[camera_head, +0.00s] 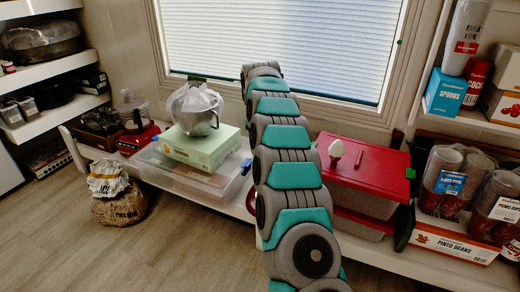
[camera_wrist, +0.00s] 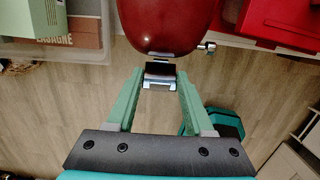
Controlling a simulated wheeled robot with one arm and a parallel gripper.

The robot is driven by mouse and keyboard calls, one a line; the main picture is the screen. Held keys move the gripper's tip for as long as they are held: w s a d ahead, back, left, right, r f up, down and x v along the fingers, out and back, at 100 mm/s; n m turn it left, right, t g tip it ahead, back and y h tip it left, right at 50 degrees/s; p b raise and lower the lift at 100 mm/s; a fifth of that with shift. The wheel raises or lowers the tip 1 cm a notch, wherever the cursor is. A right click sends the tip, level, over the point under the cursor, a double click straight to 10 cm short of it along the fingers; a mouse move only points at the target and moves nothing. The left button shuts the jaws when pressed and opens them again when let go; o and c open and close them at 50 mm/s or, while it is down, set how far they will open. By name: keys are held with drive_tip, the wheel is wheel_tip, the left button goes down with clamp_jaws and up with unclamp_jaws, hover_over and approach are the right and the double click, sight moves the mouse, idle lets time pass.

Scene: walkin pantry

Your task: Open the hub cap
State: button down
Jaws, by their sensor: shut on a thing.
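A glossy red rounded body (camera_wrist: 168,22), like the head of a stand mixer, fills the top middle of the wrist view. A small silver and black piece at its near end looks like the hub cap (camera_wrist: 159,70). My gripper (camera_wrist: 160,78) has its two green fingers on either side of this piece and is shut on it. I cannot tell how far the cap is swung open. A small silver knob (camera_wrist: 207,46) sticks out at the body's right side. In the head view my arm hides the gripper and the hub cap.
A red-lidded bin (camera_head: 365,165) stands right of my arm on the low shelf. A clear bin with a green box (camera_head: 202,148) and metal bowl stands left. A bean sack (camera_head: 120,208) is on the floor. Open floor lies at front left.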

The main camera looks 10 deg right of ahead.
idle(0.4)
drive_tip(key=c, duration=0.6)
unclamp_jaws()
drive_tip(key=shift+c, duration=0.2)
wheel_tip(320, 180, up, 7)
drive_tip(key=shift+s+a+f, duration=0.1)
drive_tip(key=shift+s, duration=0.05)
drive_tip(key=shift+s+a+r, duration=0.1)
drive_tip(key=shift+s+r, duration=0.05)
drive_tip(key=shift+r, duration=0.3)
